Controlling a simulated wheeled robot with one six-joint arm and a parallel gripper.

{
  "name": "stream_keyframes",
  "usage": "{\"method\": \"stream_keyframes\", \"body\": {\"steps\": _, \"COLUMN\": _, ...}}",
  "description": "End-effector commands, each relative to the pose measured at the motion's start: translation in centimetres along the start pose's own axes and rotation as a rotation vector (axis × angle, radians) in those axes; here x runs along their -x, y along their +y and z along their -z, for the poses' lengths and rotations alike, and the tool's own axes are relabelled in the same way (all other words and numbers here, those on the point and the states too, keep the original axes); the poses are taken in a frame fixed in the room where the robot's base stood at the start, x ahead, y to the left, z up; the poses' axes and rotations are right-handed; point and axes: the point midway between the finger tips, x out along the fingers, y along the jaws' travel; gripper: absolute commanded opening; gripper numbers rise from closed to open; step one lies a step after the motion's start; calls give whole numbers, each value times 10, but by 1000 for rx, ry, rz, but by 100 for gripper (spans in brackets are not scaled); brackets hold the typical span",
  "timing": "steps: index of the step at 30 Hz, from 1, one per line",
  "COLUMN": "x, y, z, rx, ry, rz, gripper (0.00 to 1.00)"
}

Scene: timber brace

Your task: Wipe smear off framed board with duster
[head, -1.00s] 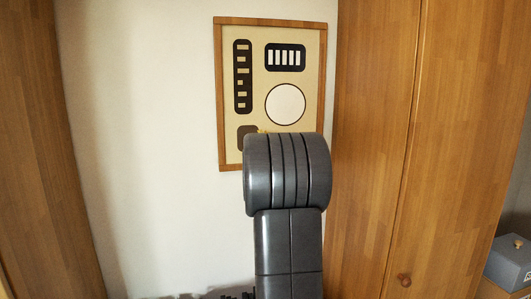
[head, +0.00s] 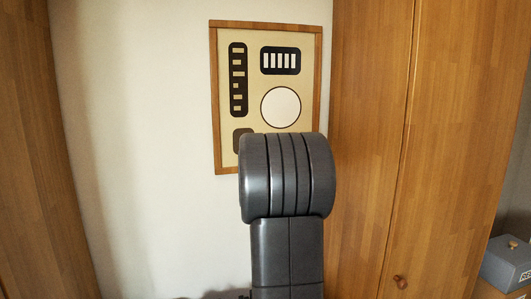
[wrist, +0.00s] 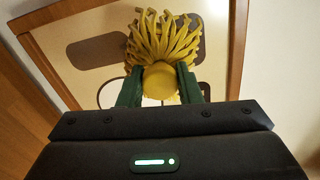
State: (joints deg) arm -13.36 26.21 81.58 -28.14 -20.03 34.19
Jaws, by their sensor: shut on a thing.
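The framed board (head: 307,90) hangs on the pale wall in the head view, with dark panels and a pale round disc on a cream face. My arm covers its lower right part. In the wrist view the wooden frame (wrist: 236,60) and part of the board show behind the duster. My gripper (wrist: 158,85) is shut on the yellow duster (wrist: 162,40), whose strands spread away from me toward the board. I cannot tell whether the strands touch it. I cannot make out a clear smear; a brown-grey patch (head: 242,140) shows low on the board, partly hidden by my arm.
Tall wooden panels stand close on the right (head: 450,120) and left (head: 25,150) of the wall. A grey box (head: 507,262) sits at the lower right. The wall left of the board is bare.

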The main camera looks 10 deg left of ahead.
Motion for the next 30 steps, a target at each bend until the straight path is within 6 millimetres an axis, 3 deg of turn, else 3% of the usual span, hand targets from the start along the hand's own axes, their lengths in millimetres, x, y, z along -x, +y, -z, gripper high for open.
{"method": "stream_keyframes", "body": {"steps": 18, "x": -60, "y": 0, "z": 0, "rx": -1, "ry": 0, "rz": 1, "gripper": 13}}
{"method": "stream_keyframes", "body": {"steps": 30, "x": -67, "y": 0, "z": -2, "rx": 0, "ry": 1, "rz": 1, "gripper": 13}}
